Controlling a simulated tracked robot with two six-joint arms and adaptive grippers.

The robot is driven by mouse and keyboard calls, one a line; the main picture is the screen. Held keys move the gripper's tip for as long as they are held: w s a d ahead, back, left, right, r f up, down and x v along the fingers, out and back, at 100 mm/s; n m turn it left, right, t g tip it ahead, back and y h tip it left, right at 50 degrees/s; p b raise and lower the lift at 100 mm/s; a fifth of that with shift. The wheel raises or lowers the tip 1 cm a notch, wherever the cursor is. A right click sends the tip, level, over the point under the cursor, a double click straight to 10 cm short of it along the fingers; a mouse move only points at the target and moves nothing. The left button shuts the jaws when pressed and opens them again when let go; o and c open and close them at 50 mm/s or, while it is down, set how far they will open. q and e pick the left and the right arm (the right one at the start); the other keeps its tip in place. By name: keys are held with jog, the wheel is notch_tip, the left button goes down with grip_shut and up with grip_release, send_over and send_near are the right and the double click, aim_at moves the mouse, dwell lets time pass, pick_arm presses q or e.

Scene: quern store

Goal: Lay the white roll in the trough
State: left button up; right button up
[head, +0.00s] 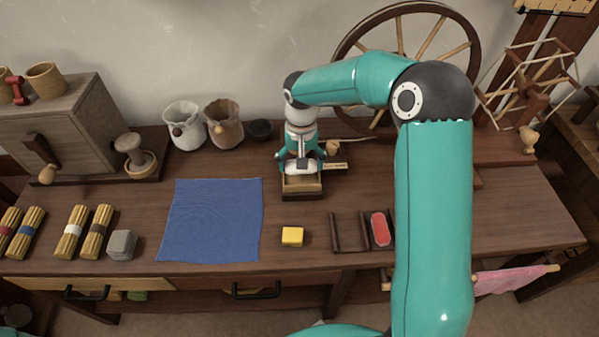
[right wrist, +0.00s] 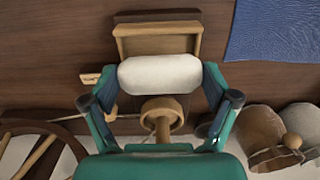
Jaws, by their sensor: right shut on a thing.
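The white roll (right wrist: 160,75) lies crosswise between the fingers of my right gripper (right wrist: 160,88) in the right wrist view, and the gripper is shut on it. In the head view my right gripper (head: 300,165) points down at the back of the wooden trough (head: 303,190). The trough also shows in the right wrist view (right wrist: 157,42), just beyond the roll, which overlaps its nearer part in the picture. I cannot tell whether the roll touches the trough floor. My left gripper is not in view.
A blue cloth (head: 210,220) lies left of the trough. A yellow block (head: 292,236) and a dark rack with a red piece (head: 380,230) are in front. A spinning wheel (head: 405,40) stands behind. Two sacks (head: 184,125) (head: 224,124) stand at the back left.

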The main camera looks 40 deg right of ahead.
aim_at(301, 171)
jog(key=shift+f, duration=1.65)
jog(key=shift+f, duration=0.15)
jog(key=o, duration=0.7)
jog(key=shift+r, duration=0.25)
notch_tip(301, 171, up, 12)
jog(key=shift+f+p, duration=0.1)
jog(key=shift+p, duration=0.4)
